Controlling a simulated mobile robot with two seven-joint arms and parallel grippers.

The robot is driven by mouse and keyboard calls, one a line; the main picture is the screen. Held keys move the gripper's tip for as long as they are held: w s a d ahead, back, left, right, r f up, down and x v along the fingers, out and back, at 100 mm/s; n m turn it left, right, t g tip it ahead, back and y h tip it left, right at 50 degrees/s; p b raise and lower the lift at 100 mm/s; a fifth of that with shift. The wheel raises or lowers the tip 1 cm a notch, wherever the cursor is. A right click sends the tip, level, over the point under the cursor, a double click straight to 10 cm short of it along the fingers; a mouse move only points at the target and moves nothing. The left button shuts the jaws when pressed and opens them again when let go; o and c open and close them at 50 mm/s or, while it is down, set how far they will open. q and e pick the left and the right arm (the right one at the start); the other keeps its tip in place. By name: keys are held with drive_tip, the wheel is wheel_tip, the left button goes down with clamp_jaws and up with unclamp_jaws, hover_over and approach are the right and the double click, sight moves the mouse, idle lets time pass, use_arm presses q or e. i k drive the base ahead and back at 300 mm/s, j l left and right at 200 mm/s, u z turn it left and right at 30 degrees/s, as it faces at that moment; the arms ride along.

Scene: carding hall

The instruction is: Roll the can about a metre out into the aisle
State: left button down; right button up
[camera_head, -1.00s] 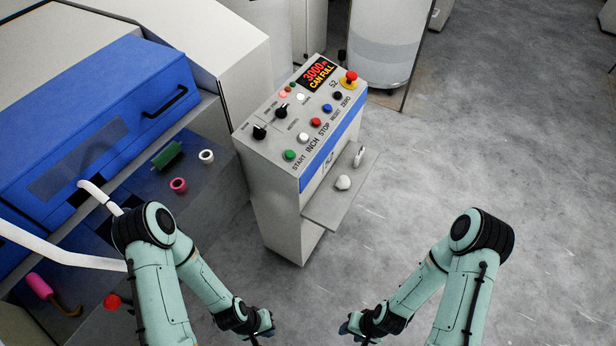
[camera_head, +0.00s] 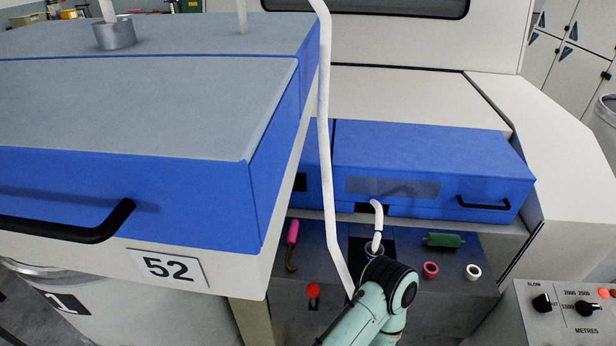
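A pale cylindrical can (camera_head: 130,312) with a dark plate marked 1 stands under the blue coiler head (camera_head: 200,190) at the lower left. Only its upper side and part of its rim show; its base is out of the picture and its top is covered by the head. My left arm shows only by its elbow part at the bottom middle, in front of the machine. Neither of my grippers is in view.
The coiler head carries a plate marked 52 (camera_head: 168,268) and a black handle (camera_head: 70,228). A white tube (camera_head: 324,130) runs down in front of the machine. A control panel (camera_head: 555,325) stands at the lower right. A little grey floor (camera_head: 20,310) shows at far left.

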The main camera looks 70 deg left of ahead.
sight(107, 311)
drive_tip(key=u, duration=4.5)
drive_tip(key=z, duration=0.3)
drive_tip(key=i+j+z, duration=0.25)
drive_tip(key=j+z, duration=0.5)
drive_tip(key=j, duration=0.15)
drive_tip(key=i+j+z, duration=0.15)
drive_tip(key=j, duration=0.35)
drive_tip(key=j+z, duration=0.1)
drive_tip(key=j, duration=0.45)
drive_tip(key=i+j, duration=0.1)
drive_tip(key=j, duration=0.95)
drive_tip(key=i+j+z, duration=0.1)
drive_tip(key=j, duration=0.95)
